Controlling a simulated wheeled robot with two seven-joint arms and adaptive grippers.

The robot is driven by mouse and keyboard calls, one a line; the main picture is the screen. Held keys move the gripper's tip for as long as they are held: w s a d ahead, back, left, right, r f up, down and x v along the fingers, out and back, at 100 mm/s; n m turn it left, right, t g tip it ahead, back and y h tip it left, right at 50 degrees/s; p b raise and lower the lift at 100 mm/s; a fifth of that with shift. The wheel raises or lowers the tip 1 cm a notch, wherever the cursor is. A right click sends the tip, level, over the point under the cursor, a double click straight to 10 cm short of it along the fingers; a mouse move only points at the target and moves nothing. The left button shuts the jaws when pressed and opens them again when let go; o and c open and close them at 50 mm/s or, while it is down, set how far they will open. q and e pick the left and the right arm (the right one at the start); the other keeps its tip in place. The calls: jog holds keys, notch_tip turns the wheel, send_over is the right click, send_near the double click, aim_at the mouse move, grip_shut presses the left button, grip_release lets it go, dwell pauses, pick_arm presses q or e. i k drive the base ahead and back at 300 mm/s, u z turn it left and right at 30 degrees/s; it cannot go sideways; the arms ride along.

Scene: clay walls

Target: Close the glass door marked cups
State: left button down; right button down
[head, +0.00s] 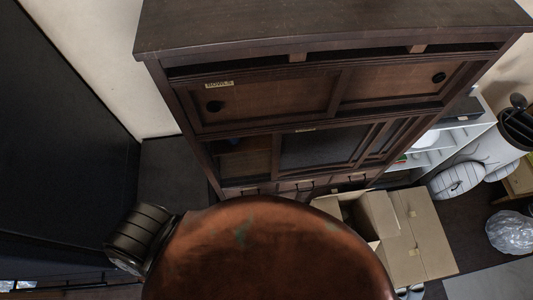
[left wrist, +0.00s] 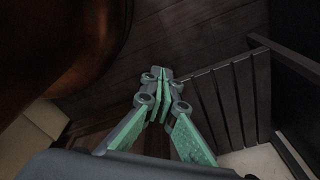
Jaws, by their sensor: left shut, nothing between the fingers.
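A dark wooden cabinet (head: 335,29) stands ahead in the head view. Its middle level has glass doors: one glass panel (head: 318,150) sits near the centre, with an open compartment (head: 243,160) to its left and overlapping frames (head: 385,140) to its right. A small pale label (head: 305,129) sits above the central panel; its text is too small to read. My left gripper (left wrist: 163,76) shows only in the left wrist view, shut and empty, with its green fingers together before dark planks. No cabinet door can be made out there. My right gripper is not in view.
The upper cabinet level has wooden sliding doors (head: 270,97) with a label (head: 219,84) at top left. Open cardboard boxes (head: 415,235) stand on the floor at the right. A white shelf (head: 440,145) stands beyond them. A slatted dark wooden piece (left wrist: 228,105) is right of the gripper.

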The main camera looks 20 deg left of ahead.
aim_at(311, 152)
jog(key=u, duration=0.5)
jog(key=k, duration=0.85)
jog(key=z, duration=1.2)
